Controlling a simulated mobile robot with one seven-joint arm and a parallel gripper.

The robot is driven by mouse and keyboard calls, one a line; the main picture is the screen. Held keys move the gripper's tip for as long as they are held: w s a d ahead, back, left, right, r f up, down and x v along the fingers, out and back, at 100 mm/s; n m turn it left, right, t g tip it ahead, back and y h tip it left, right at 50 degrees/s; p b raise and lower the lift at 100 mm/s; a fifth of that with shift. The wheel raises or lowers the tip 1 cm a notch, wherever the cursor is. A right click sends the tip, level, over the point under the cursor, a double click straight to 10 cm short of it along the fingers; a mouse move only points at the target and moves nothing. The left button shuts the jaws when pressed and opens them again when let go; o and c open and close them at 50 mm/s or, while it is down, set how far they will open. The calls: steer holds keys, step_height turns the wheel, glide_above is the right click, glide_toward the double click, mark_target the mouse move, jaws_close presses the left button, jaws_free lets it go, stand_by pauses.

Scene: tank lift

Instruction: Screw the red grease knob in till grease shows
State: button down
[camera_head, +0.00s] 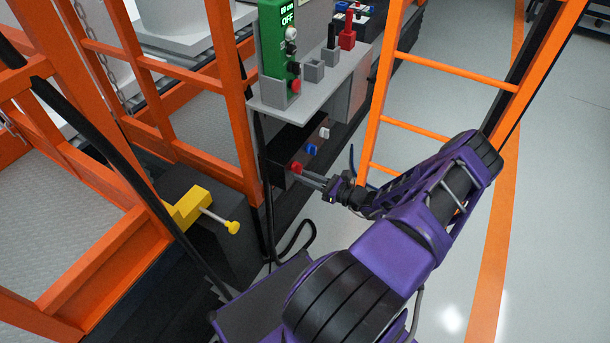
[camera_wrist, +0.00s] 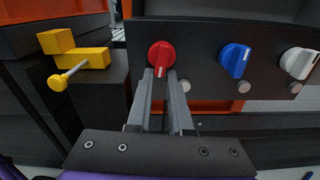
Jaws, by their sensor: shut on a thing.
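The red grease knob (camera_wrist: 161,54) is the leftmost of three knobs on a dark panel (camera_wrist: 202,36). A white pointer mark on it points down in the wrist view. It also shows small in the head view (camera_head: 296,167). My gripper (camera_wrist: 165,75) has its two grey fingers reaching up to the knob's lower part and is shut on it. In the head view my gripper (camera_head: 308,175) meets the panel from the right.
A blue knob (camera_wrist: 235,61) and a white knob (camera_wrist: 298,63) sit right of the red one. A yellow block with a rod handle (camera_head: 190,208) stands at left. A green control box (camera_head: 278,50) reads OFF on the shelf above. Orange rails (camera_head: 375,100) flank the panel.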

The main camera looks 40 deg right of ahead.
mark_target(296, 166)
steer(key=m, duration=0.3)
steer(key=r+m, duration=0.1)
steer(key=shift+a+m, duration=0.3)
steer(key=shift+a, duration=0.1)
steer(key=m, duration=0.4)
steer(key=r+m, duration=0.1)
steer(key=m, duration=0.3)
steer(key=shift+s+a+r, duration=0.1)
steer(key=shift+r, duration=0.05)
steer(key=m, duration=0.3)
steer(key=shift+r+m, duration=0.3)
steer(key=shift+m, duration=0.1)
steer(key=m, duration=0.3)
steer(key=shift+r+m, duration=0.25)
steer(key=shift+m, duration=0.05)
steer(key=m, duration=0.3)
steer(key=shift+r+m, duration=0.2)
steer(key=shift+m, duration=0.1)
steer(key=m, duration=0.4)
steer(key=shift+d+r, duration=0.1)
steer(key=shift+d, duration=0.15)
steer(key=shift+d+m, duration=0.1)
steer(key=shift+m, duration=0.7)
